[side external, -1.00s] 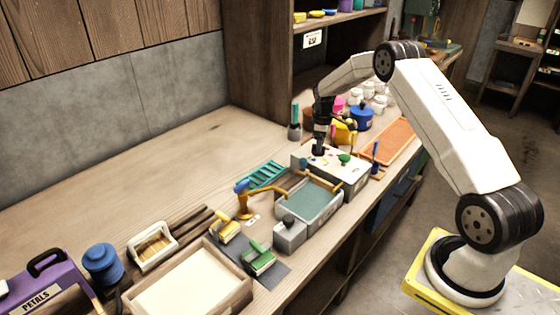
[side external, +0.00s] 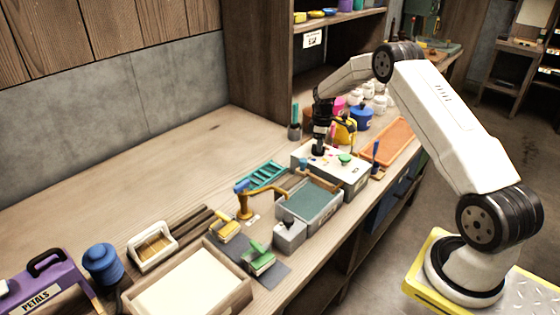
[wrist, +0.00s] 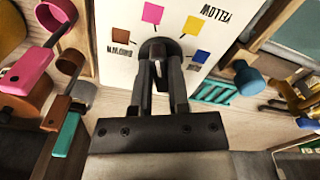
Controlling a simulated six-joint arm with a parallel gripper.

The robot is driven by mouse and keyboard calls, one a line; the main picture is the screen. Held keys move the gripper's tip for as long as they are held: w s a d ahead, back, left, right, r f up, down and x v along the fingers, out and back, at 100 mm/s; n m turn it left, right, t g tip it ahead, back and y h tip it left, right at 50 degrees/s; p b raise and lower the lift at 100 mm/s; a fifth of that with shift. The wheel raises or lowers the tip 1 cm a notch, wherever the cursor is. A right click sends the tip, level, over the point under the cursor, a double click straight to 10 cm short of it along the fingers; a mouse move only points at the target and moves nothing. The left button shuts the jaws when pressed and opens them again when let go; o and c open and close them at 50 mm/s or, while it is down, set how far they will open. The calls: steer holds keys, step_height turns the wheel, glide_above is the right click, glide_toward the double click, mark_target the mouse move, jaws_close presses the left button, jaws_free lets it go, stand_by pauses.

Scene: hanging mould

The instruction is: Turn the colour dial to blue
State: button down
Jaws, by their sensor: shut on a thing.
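The colour dial (wrist: 154,47) is a dark round knob on a white panel (wrist: 118,65). Around it are brown, pink (wrist: 152,12), yellow (wrist: 191,25) and blue (wrist: 200,56) squares; the blue one is to the right of the knob. My gripper (wrist: 160,68) is shut on the dial, one finger on each side. The fingers cover much of the knob, and I cannot tell which colour it points at. In the side external view my gripper (side external: 318,150) stands down on the top of the pale box (side external: 346,181), and the dial is hidden.
A green knob (side external: 345,159) is on the box, right of my gripper. A tray with a teal surface (side external: 309,207) stands in front of it. Pink (wrist: 30,70), brown and teal-handled tools lie left in the wrist view. The bench's back left is clear.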

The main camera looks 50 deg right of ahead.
steer(key=shift+m, duration=0.4)
steer(key=m, duration=0.4)
steer(key=shift+a, duration=0.1)
steer(key=m, duration=0.5)
steer(key=shift+a, duration=0.1)
steer(key=m, duration=0.5)
steer(key=shift+w, duration=0.1)
steer(key=m, duration=0.5)
steer(key=shift+a, duration=0.1)
steer(key=shift+w, duration=0.1)
steer(key=shift+r, duration=0.1)
steer(key=c, duration=0.6)
jaws_free()
